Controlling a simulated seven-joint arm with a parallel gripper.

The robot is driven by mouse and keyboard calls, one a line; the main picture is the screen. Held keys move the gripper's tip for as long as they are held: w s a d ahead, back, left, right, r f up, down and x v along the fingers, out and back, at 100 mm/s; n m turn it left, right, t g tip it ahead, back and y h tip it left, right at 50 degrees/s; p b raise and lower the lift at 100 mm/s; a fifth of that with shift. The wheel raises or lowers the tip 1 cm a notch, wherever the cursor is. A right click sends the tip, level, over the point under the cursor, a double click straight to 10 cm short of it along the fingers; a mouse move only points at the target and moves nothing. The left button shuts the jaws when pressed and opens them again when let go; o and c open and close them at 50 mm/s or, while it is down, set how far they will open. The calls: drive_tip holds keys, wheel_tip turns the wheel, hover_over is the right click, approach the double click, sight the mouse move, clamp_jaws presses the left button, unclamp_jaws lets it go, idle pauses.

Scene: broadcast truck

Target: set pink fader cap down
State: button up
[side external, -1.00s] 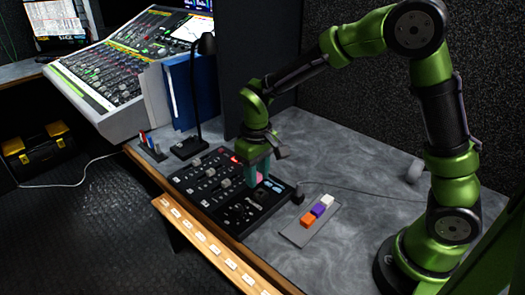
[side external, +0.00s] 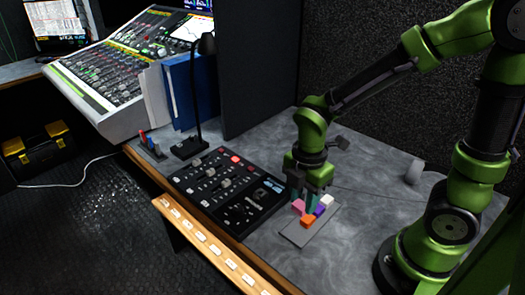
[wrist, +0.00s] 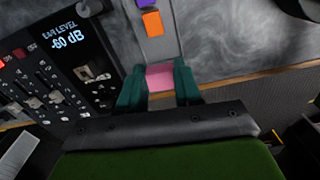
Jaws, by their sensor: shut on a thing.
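My gripper (side external: 305,205) is shut on the pink fader cap (side external: 298,207), near the left side of a flat grey strip (side external: 294,237). In the wrist view the pink cap (wrist: 159,77) sits between the two teal fingers, in line with the strip (wrist: 158,48). An orange cap (side external: 308,221), a purple cap (side external: 320,210) and a white cap (side external: 327,200) stand on the strip. The wrist view shows the orange cap (wrist: 152,23) and part of the purple cap (wrist: 147,3). I cannot tell whether the pink cap touches the strip.
A black control panel (side external: 243,226) with faders and a small display lies just left of the strip. A desk lamp (side external: 196,143) stands behind it. The grey tabletop (side external: 370,190) right of the strip is mostly clear, with a grey cylinder (side external: 414,171) farther back.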

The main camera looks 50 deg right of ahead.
sight(299, 231)
drive_tip(key=shift+f+n, duration=0.1)
drive_tip(key=shift+n, duration=0.3)
drive_tip(key=shift+f, duration=3.95)
drive_tip(key=shift+f, duration=0.1)
drive_tip(key=o, duration=1)
wheel_tip(299, 231, up, 11)
drive_tip(key=shift+w+r, duration=0.1)
drive_tip(key=shift+r, duration=0.7)
drive_tip(key=s+d+r+m+t+y, duration=0.2)
drive_tip(key=r+m+t, duration=0.5)
drive_tip(key=m, duration=1.5)
wheel_tip(299, 231, up, 4)
drive_tip(key=shift+s+d, duration=0.25)
drive_tip(key=shift+d, duration=0.35)
